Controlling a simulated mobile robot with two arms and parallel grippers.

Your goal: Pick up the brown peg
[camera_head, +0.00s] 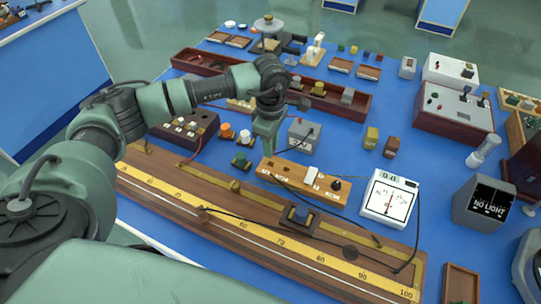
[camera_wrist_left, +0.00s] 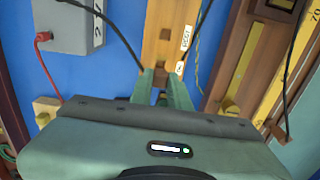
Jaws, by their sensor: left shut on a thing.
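My left gripper (camera_head: 268,152) reaches down over the left end of a light wooden board (camera_head: 325,184). In the left wrist view the fingertips of the left gripper (camera_wrist_left: 162,80) are at the board (camera_wrist_left: 158,45). They are shut on a small brown peg (camera_wrist_left: 161,77), seen between the two green fingers. In the head view the fingers hide the peg. I cannot tell whether the peg is still seated in the board or clear of it. My right gripper is not in view.
A long wooden rail with a yellow scale (camera_head: 250,235) lies in front of the board. A grey box (camera_head: 303,135) with cables stands close behind it, also in the left wrist view (camera_wrist_left: 70,25). A white meter (camera_head: 389,198) stands to the right. Black cables cross the board and rail.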

